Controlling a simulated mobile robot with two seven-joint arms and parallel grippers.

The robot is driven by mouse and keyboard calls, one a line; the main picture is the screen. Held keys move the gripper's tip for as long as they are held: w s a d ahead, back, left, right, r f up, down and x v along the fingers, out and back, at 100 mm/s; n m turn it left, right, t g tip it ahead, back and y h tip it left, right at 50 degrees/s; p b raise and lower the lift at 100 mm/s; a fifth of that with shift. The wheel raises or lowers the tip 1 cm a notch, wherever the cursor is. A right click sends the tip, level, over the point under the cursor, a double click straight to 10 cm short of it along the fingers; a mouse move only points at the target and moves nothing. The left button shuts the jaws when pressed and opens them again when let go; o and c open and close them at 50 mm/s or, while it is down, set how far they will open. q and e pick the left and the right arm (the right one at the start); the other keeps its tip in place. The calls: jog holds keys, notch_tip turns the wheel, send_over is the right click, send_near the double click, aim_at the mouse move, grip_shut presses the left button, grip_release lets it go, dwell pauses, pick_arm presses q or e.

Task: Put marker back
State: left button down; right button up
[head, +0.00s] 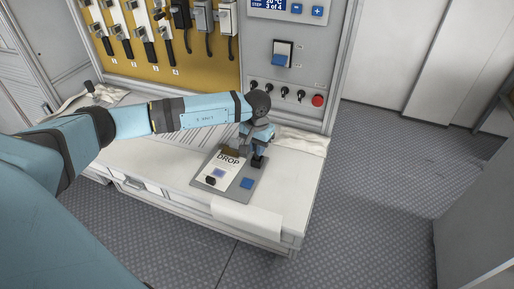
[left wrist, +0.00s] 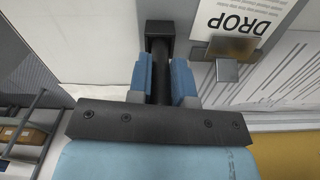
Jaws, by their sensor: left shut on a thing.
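My left gripper (head: 258,150) points down over the upper right part of a grey plate (head: 231,196) on the white bench. In the left wrist view its two blue fingers (left wrist: 161,82) are shut on a black cylindrical marker (left wrist: 162,78). The marker's far end meets a black square block (left wrist: 160,29), which shows dark under the gripper in the head view (head: 258,162). I cannot tell whether the marker sits inside this block or just above it. My right gripper is not in view.
A metal bracket (left wrist: 229,56) stands close beside the gripper. A switch panel (head: 286,70) rises behind. The bench's front right is clear except a white sheet (head: 246,215).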

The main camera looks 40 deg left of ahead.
pick_arm(q)
jog(key=shift+f, duration=0.35)
jog(key=shift+f+b, duration=0.2)
jog(key=shift+b, duration=0.1)
jog(key=c, duration=1)
grip_release()
jog(key=shift+c, duration=0.2)
jog(key=shift+r, duration=0.1)
